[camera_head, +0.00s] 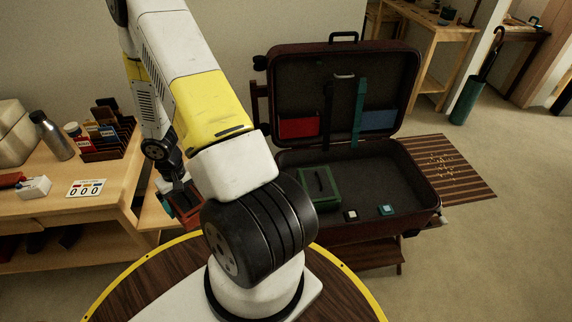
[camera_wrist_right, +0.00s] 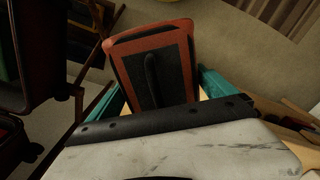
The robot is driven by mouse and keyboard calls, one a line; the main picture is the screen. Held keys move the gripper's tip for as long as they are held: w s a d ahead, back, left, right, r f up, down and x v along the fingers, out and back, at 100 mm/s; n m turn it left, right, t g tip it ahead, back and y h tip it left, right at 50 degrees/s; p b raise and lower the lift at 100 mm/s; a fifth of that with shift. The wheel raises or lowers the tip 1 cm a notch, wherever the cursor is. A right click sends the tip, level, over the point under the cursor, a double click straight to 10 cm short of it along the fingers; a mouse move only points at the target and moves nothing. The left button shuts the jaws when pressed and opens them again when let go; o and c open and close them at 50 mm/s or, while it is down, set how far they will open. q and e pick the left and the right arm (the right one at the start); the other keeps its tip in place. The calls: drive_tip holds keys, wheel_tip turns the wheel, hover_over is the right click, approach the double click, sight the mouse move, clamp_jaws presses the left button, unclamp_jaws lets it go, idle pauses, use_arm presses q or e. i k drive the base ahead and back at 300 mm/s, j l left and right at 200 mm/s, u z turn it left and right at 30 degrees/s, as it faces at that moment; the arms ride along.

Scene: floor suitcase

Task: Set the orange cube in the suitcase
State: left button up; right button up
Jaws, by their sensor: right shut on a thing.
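The orange cube (camera_wrist_right: 121,60) is a flat case with an orange rim and a dark mesh panel with a black handle. My right gripper (camera_wrist_right: 158,82) is shut on it, with teal fingers on both sides. In the head view the orange cube (camera_head: 187,204) hangs left of the suitcase, beside the wooden bench and partly hidden by my arm. The dark red suitcase (camera_head: 375,165) stands open on a low stand, its lid upright. It holds a green cube (camera_head: 320,188) at the left of its base. My left gripper does not show.
A small white item (camera_head: 350,215) and a teal item (camera_head: 386,210) lie near the suitcase's front edge; bare base remains behind and right. The bench (camera_head: 110,215) at left carries a bottle (camera_head: 52,136) and a rack. A striped mat (camera_head: 450,168) lies right.

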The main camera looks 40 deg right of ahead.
sight(383, 181)
drive_tip(key=k+l+z, duration=0.3)
drive_tip(key=k+l, duration=0.75)
drive_tip(key=l+z, duration=0.1)
drive_tip(key=l, duration=0.4)
drive_tip(key=i+l, duration=0.1)
drive_tip(key=l, duration=0.4)
drive_tip(key=l+z, duration=0.15)
drive_tip(key=l, duration=0.35)
drive_tip(key=i+l, duration=0.25)
